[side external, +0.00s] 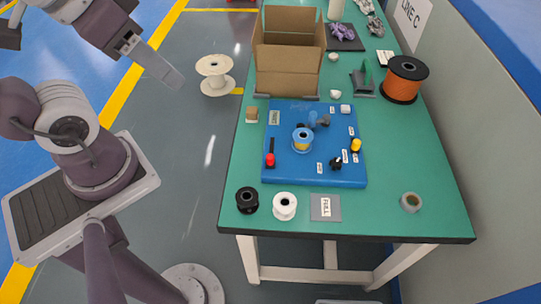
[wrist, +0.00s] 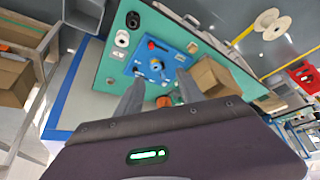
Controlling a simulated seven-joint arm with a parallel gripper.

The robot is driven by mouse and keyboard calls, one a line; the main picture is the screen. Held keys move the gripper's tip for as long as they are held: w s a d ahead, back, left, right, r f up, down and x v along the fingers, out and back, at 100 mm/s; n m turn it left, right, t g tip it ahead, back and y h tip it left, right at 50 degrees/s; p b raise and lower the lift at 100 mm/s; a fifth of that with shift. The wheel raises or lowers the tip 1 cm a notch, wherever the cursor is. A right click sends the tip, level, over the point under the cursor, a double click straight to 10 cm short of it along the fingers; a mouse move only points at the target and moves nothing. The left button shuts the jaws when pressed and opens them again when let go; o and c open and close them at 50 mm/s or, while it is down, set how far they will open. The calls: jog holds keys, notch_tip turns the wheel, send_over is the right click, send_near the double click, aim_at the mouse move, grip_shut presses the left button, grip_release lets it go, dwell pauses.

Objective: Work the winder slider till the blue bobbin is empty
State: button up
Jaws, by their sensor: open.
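The blue work board (side external: 315,176) lies on the green table, with a small spool (side external: 302,140) upright near its middle. A red knob (side external: 270,160) sits at the near end of a dark slot at the board's left, seemingly the slider. It also shows in the wrist view (wrist: 151,44). My gripper (side external: 176,80) is raised left of the table, away from the board. In the wrist view its two fingers (wrist: 160,90) are apart, with nothing between them.
A black spool (side external: 247,200), a white spool (side external: 284,206) and a grey FULL plate (side external: 325,213) line the near edge. A tape roll (side external: 411,202) is at right. An open cardboard box (side external: 287,70) and an orange reel (side external: 402,82) stand behind the board.

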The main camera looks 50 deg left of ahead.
jog(key=w+f+m+g, duration=0.2)
jog(key=w+f+m, duration=0.1)
jog(key=w, duration=0.5)
jog(key=m+g, duration=0.3)
jog(key=m, duration=0.5)
send_over(271, 156)
notch_tip(271, 156, down, 20)
jog(key=shift+g, duration=0.3)
notch_tip(271, 156, down, 9)
jog(key=shift+s+r, duration=0.1)
jog(key=shift+c, duration=0.4)
grip_shut()
